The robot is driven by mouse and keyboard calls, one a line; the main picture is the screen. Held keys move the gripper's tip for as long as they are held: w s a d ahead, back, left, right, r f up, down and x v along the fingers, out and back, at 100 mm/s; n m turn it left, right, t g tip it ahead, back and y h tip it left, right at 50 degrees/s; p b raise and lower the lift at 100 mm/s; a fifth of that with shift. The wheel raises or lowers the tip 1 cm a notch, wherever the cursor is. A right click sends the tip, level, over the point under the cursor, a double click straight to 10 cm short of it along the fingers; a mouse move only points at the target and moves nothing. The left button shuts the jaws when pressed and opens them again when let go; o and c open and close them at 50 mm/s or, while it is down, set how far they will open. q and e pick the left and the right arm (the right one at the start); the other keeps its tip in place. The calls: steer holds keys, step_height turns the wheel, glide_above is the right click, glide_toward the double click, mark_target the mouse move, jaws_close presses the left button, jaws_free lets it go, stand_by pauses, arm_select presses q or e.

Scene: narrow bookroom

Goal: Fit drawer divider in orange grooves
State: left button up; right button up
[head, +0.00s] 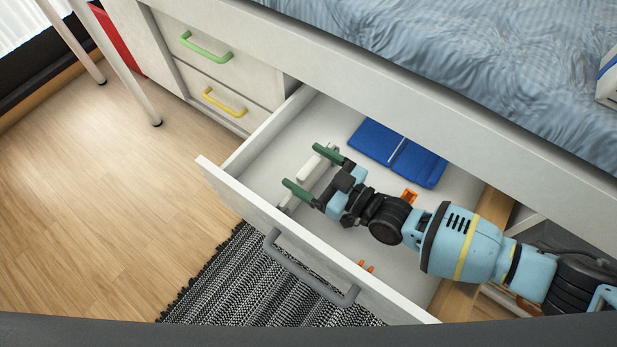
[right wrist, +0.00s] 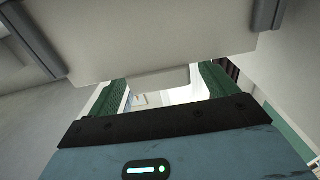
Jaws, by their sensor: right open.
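The drawer divider (head: 311,168), a white panel with grey end pieces, is toward the left end of the open drawer (head: 243,197). It also shows in the right wrist view (right wrist: 170,40), with a pale tab between the fingers. My right gripper (head: 303,167) is open, its green fingertips on either side of the divider's raised middle; I cannot tell whether they touch it. It also shows in the right wrist view (right wrist: 163,90). One orange groove (head: 409,197) is by the far side of the drawer, another (head: 367,267) by the front panel. My left gripper is out of view.
A blue folder-like item (head: 398,153) lies at the back of the drawer. The bed edge (head: 420,95) overhangs the drawer's rear. A grey handle (head: 305,275) is on the drawer front. The drawer floor between the orange grooves is partly covered by my right arm.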

steer(key=shift+w+a, duration=0.15)
steer(key=shift+a, duration=0.05)
steer(key=shift+c, duration=0.6)
steer(key=c, duration=1.2)
steer(key=shift+c, duration=0.2)
steer(key=shift+r, duration=0.15)
steer(key=shift+r, duration=0.3)
step_height(320, 180, up, 8)
steer(key=p, duration=0.4)
steer(key=shift+r, duration=0.65)
